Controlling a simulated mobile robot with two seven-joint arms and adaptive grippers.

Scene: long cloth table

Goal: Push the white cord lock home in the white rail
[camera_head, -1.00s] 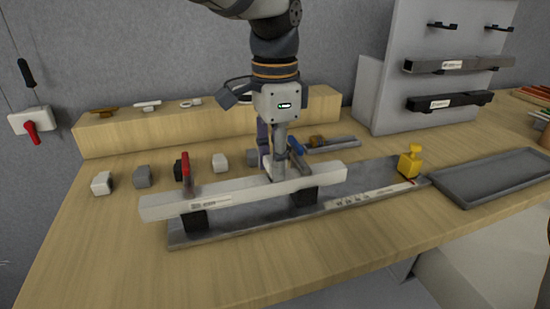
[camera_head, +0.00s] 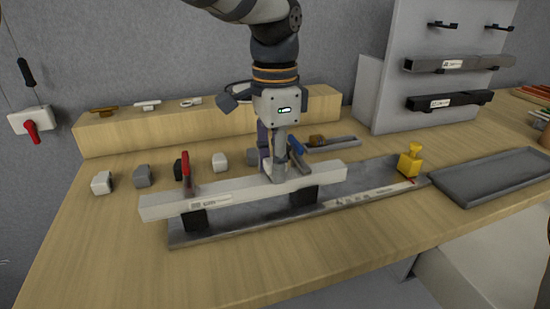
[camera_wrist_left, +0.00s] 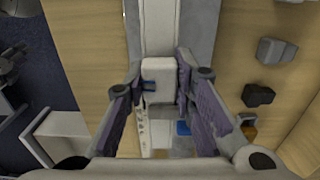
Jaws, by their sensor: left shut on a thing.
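The white rail (camera_head: 240,196) lies lengthwise on black supports above a grey base plate (camera_head: 240,227). It also shows in the left wrist view (camera_wrist_left: 158,25), running away from me. My left gripper (camera_head: 277,178) reaches down onto the rail, right of its middle. In the left wrist view my left gripper (camera_wrist_left: 158,82) has its fingers on either side of the white cord lock (camera_wrist_left: 158,70), shut on it. The cord lock is at the rail; how deep it sits I cannot tell. In the head view the gripper mostly hides it. My right gripper is not in view.
A red-handled clamp (camera_head: 186,168) and a blue-handled clamp (camera_head: 297,147) stand by the rail. Several small end blocks (camera_head: 142,177) lie behind it. A yellow piece (camera_head: 410,162) stands at the plate's right end. A grey tray (camera_head: 447,190) lies at right. The table's front left is clear.

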